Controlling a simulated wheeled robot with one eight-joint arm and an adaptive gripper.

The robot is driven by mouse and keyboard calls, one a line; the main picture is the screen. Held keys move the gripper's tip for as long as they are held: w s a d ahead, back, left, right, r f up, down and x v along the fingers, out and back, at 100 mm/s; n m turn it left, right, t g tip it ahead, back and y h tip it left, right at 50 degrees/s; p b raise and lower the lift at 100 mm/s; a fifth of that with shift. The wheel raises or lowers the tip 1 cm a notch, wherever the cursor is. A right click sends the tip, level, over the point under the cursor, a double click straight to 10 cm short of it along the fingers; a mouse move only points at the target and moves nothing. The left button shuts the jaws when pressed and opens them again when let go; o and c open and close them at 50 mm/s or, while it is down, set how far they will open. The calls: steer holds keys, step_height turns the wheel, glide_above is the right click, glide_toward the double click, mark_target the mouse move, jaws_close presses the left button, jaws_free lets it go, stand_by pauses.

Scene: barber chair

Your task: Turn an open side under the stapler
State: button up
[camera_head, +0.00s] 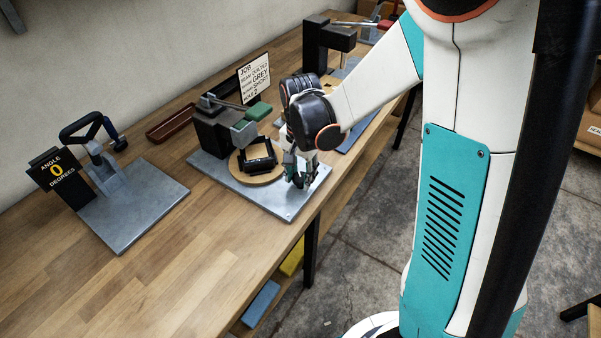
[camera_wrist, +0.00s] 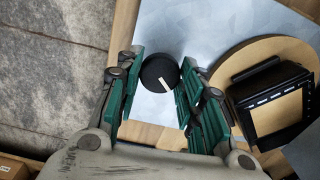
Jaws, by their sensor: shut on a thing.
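The stapler (camera_head: 212,130) is a dark block with a grey-green head on a metal plate (camera_head: 207,171). Beside the head, a round wooden disc (camera_head: 243,177) bears a black open frame (camera_head: 262,163). In the wrist view the frame (camera_wrist: 262,137) shows white dashes along its edges, and the disc (camera_wrist: 232,62) lies right of my fingers. My gripper (camera_head: 298,177) is low at the plate's front right. In the wrist view my gripper (camera_wrist: 164,84) is shut on a round black knob (camera_wrist: 158,72) with a white mark. My fingers hide the knob in the head view.
A sign (camera_head: 254,77) stands behind the stapler; its small print is hard to read. A red tray (camera_head: 170,124) lies behind. At left stands a fixture (camera_head: 144,200) with a display (camera_head: 55,170) reading angle 0 degrees. Another dark machine (camera_head: 318,45) stands at the back.

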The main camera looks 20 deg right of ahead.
mark_target(301, 177)
steer(key=n, duration=0.4)
steer(key=shift+n, duration=1.9)
steer(key=o, duration=1.1)
steer(key=shift+r, duration=0.1)
step_height(301, 177, up, 12)
steer(key=shift+f, duration=0.1)
